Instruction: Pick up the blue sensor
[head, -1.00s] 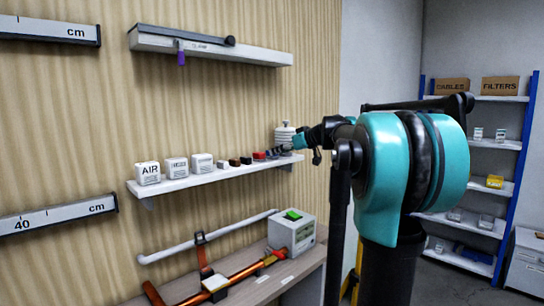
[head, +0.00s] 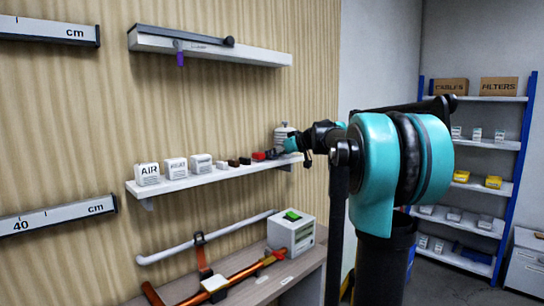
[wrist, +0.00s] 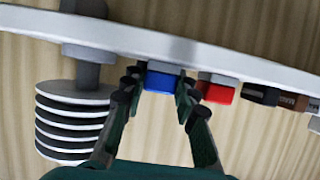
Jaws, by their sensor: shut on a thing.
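The blue sensor (wrist: 160,79) is a small blue block at the shelf's edge in the wrist view. My gripper (wrist: 158,85) has one finger on each side of it and is shut on it. The block still looks to be touching or very close to the shelf (wrist: 220,60); I cannot tell if it is lifted. In the head view my gripper (head: 282,152) is at the right end of the white shelf (head: 200,180), and the blue sensor cannot be made out there.
A red block (wrist: 216,88) sits close beside the gripper, with a black block (wrist: 260,94) and a brown block (wrist: 294,101) further along. A white ribbed stack (wrist: 72,122) stands on the other side. White boxes, including one marked AIR (head: 147,174), fill the shelf's left part.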

